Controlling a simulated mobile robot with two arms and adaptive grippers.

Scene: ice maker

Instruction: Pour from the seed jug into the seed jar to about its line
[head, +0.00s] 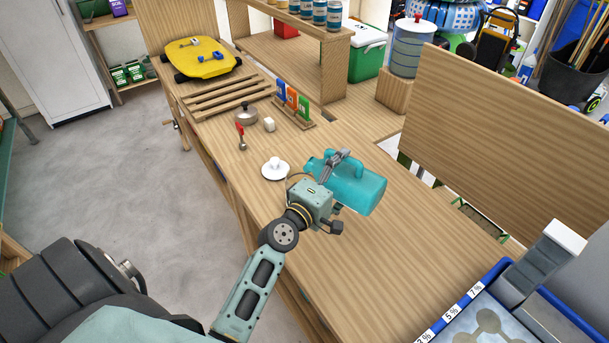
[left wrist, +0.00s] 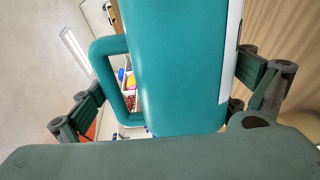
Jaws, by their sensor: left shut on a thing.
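The teal jug (head: 363,190) lies tilted well over in the head view, above or at the bench top; I cannot tell whether it touches it. My left gripper (head: 338,162) is shut on it. In the left wrist view the jug (left wrist: 178,70) fills the middle between the fingers, with its looped handle (left wrist: 97,75) to the left and a white strip down its right side. A white round lid-like piece with a knob (head: 275,170) is on the bench to the jug's left. I cannot make out the seed jar or its line. My right gripper is not in view.
On the wooden bench (head: 420,235) stand a small metal pot (head: 246,115), a red-handled tool (head: 240,137), a pale cube (head: 269,125) and a rack of coloured packets (head: 293,103). A blue-edged tray (head: 462,300) is at the front right. Bare wood lies right of the jug.

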